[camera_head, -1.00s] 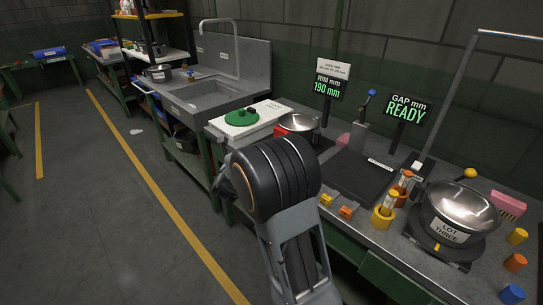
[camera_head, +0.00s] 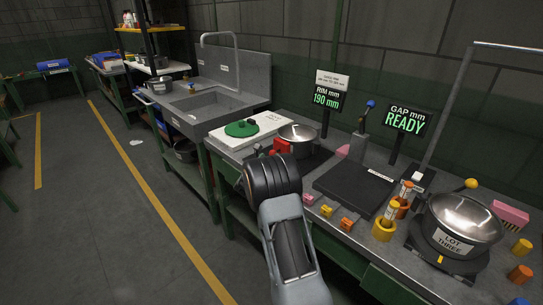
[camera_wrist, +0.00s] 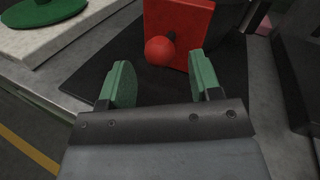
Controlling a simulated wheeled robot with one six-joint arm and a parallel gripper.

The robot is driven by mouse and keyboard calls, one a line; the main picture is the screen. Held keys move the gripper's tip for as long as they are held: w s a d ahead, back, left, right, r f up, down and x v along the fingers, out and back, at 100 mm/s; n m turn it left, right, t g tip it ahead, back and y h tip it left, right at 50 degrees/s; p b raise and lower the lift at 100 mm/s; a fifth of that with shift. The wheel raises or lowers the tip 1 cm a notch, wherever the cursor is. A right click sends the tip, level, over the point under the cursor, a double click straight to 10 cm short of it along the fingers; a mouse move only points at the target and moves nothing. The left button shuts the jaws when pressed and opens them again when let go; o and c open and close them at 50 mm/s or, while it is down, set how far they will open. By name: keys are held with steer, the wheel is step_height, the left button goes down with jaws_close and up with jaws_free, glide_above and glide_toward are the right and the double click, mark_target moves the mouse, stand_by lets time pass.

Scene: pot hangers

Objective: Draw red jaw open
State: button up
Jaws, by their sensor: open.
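The red jaw is a flat red block (camera_wrist: 185,30) with a round red knob (camera_wrist: 160,50) on its near face. It stands on a dark plate (camera_wrist: 120,65), against the side of a steel pot. In the head view the red jaw (camera_head: 282,146) shows just beyond my wrist, beside the pot (camera_head: 298,138). My gripper (camera_wrist: 158,82) is open with green-padded fingers apart and empty. In the head view my fingers are mostly hidden behind my wrist.
A white board with a green lid (camera_head: 242,128) lies left of the pot. A rim display (camera_head: 327,97) reads 190 mm and a gap display (camera_head: 407,119) reads READY. To the right are a dark plate (camera_head: 355,185), coloured pegs and a pot labelled LOT THREE (camera_head: 462,225).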

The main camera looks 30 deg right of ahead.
steer(key=shift+x, duration=1.15)
jaws_close()
